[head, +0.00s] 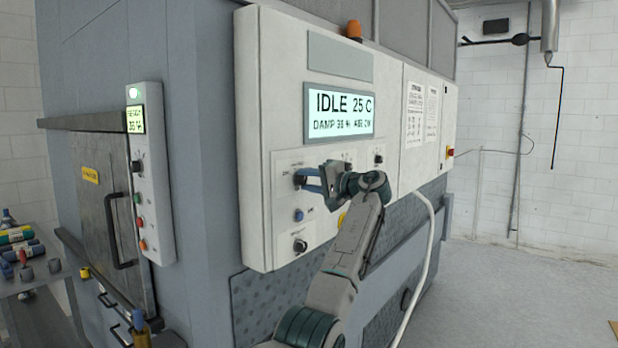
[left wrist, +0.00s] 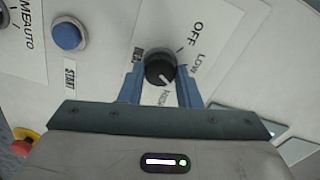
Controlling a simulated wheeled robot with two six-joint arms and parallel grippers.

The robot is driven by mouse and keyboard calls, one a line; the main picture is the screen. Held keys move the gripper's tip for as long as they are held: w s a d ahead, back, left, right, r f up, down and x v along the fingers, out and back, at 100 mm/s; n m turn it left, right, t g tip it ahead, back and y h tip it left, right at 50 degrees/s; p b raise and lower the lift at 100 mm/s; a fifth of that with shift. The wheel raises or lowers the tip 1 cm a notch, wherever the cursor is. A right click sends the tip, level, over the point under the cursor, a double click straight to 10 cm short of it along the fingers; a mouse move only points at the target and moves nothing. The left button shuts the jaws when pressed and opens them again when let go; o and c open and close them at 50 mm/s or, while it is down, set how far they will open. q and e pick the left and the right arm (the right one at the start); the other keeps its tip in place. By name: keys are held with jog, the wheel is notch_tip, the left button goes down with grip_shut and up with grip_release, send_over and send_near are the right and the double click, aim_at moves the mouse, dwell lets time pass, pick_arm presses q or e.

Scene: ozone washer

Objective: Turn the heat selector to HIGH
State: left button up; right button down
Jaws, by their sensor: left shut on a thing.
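The heat selector, a round black knob (left wrist: 160,68), sits on the white control panel in the left wrist view, with OFF and LOW printed at its right and a partly hidden label that seems to read HIGH below it. Its white pointer mark faces the lower right, toward the side of that lower label. My left gripper (left wrist: 158,78) is shut on the knob, one blue finger on each side. In the head view the left gripper (head: 309,180) is at the panel's left side, below the display, and the knob (head: 298,180) is mostly hidden. My right gripper is not in view.
A blue START button (left wrist: 68,36) and a red emergency button (left wrist: 24,138) are near the knob. Another black knob (head: 300,246) is lower on the panel. A white hose (head: 424,230) hangs at the right; open floor lies beyond.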

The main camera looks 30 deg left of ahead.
pick_arm(q)
jog(key=m+p, duration=0.2)
jog(key=m, duration=0.2)
jog(key=shift+m, duration=0.9)
jog(key=o, duration=1)
jog(key=shift+f, duration=0.1)
